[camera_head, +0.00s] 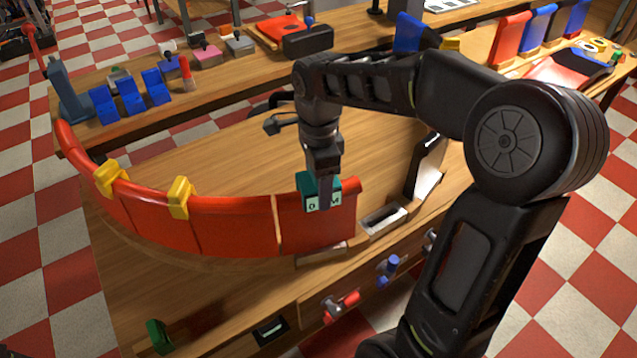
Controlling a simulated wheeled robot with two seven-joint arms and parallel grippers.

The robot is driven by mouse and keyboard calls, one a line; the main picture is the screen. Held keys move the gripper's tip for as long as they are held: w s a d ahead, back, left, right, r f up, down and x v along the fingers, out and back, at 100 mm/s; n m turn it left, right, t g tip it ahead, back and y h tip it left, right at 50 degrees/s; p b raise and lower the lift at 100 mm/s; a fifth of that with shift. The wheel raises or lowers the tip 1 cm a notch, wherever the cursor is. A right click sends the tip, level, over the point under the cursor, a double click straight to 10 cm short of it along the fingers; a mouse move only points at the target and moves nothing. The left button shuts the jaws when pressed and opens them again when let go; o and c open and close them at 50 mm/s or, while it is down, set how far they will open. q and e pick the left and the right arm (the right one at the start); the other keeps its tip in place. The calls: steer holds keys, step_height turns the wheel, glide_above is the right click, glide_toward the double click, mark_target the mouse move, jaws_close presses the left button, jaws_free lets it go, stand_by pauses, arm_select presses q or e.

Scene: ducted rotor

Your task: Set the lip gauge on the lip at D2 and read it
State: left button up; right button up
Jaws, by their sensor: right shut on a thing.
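The lip gauge (309,188) is a small teal block with pale lettered windows on its front. It sits at the top edge of the red curved lip (235,225), on the right-hand segment near its free end. Whether it is fully seated there I cannot tell. My right gripper (325,190) points down from above and is shut on the gauge, with a finger covering the middle of its face. The full reading is hidden; only parts of the letters show. My left gripper is not in view.
Two yellow clips (180,198) straddle the lip at the left. An empty slot (382,219) lies right of the lip's end. Red (340,306) and blue (388,268) knobs stick out at the front. Blue blocks (131,103) stand on the back shelf. The board behind the lip is mostly clear.

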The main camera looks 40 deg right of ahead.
steer(key=shift+f, duration=0.25)
stand_by(0.3)
steer(key=o, duration=1.6)
steer(key=shift+c, duration=0.2)
step_height(320, 180, up, 8)
steer(key=shift+f+b, duration=0.1)
steer(key=shift+b, duration=0.25)
